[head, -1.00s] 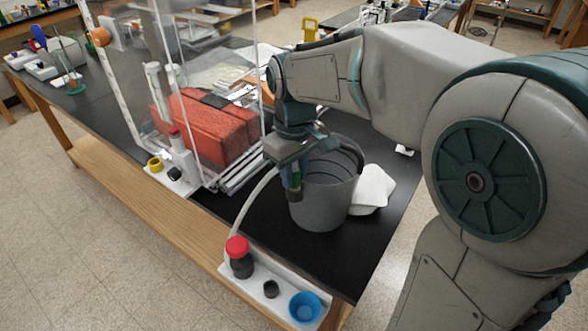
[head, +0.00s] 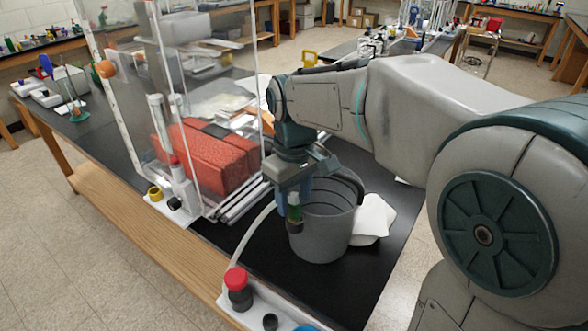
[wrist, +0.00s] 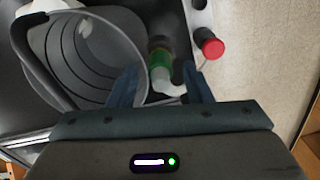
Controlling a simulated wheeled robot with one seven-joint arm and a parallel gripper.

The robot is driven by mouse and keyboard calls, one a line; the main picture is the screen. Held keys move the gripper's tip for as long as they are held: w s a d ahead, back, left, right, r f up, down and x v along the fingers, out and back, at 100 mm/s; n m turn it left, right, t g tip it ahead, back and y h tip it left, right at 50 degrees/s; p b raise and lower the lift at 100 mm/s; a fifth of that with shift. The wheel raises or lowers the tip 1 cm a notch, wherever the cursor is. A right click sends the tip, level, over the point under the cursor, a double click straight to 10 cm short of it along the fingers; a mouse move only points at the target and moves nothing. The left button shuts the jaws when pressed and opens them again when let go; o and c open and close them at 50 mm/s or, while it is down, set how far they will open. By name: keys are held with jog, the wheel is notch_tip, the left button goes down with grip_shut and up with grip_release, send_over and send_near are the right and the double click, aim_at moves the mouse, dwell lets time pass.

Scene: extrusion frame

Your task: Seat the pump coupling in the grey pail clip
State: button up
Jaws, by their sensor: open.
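The grey pail (head: 322,238) stands on the black bench top, and it also shows in the wrist view (wrist: 82,62). The pump coupling (head: 294,208), green with a pale end, stands at the pail's front-left outer wall. The dark grey clip (head: 295,227) is just below it. I cannot tell how deep the coupling sits in the clip. My gripper (wrist: 162,88) is open, its two blue fingers on either side of the coupling (wrist: 161,68) with visible gaps. In the head view my gripper (head: 296,192) is right above the clip, beside the pail rim.
A white hose (head: 250,222) curves along the pail's left. A red-capped knob (head: 236,278) stands on the white strip at the bench's front edge. A clear tank with red blocks (head: 205,155) is to the left. A white cloth (head: 372,218) lies right of the pail.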

aim_at(295, 202)
notch_tip(295, 202, up, 10)
jog(key=s+d+f+m+t, duration=0.3)
jog(key=s+d+f+m, duration=0.4)
jog(key=s+d+f, duration=0.5)
jog(key=shift+s+f+m, duration=0.4)
jog(key=shift+s+f, duration=0.1)
jog(key=shift+f, duration=0.25)
